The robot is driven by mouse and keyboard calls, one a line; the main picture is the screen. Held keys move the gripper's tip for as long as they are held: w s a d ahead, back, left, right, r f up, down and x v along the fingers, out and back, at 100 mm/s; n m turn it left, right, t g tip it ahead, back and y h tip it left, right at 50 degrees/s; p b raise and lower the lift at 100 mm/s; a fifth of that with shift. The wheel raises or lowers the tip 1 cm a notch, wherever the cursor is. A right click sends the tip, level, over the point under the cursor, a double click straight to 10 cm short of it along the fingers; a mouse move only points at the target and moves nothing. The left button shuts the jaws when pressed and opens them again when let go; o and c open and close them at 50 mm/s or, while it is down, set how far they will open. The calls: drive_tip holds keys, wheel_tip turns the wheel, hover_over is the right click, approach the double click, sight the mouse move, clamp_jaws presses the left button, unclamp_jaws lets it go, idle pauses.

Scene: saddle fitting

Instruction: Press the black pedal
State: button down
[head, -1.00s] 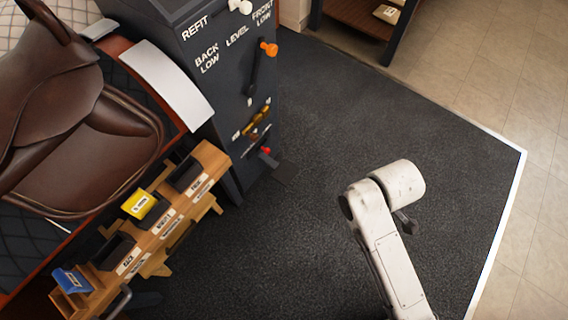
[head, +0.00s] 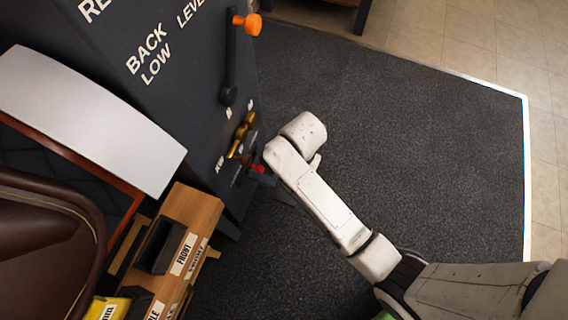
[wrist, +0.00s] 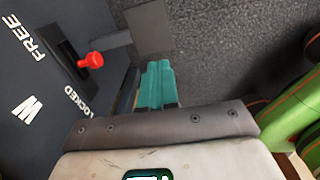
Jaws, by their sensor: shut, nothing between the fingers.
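The black pedal (wrist: 149,27) is a flat dark plate on a short arm that comes out of the dark cabinet's side, low by the floor. In the head view the pedal (head: 284,194) is a dark patch partly behind my arm. My gripper (wrist: 158,66) shows its teal fingers shut together and empty in the wrist view. The fingertips point toward the pedal and appear just short of it in the picture; I cannot tell the height gap. In the head view my arm's wrist hides the fingers.
A wooden rack (head: 195,215) and saddle (head: 45,235) stand left. The dark mat (head: 420,150) is open at right.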

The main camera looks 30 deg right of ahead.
drive_tip(key=shift+w+a+f+n, duration=0.15)
drive_tip(key=shift+w+f+n, duration=0.3)
drive_tip(key=shift+w, duration=0.15)
drive_tip(key=b, duration=0.8)
approach(275, 183)
drive_tip(key=s+d+f, duration=0.1)
drive_tip(key=f, duration=0.1)
drive_tip(key=s+d+f, duration=0.1)
drive_tip(key=s+f, duration=0.1)
drive_tip(key=s+d+f, duration=0.1)
drive_tip(key=f, duration=0.1)
drive_tip(key=shift+s+d+f, duration=0.2)
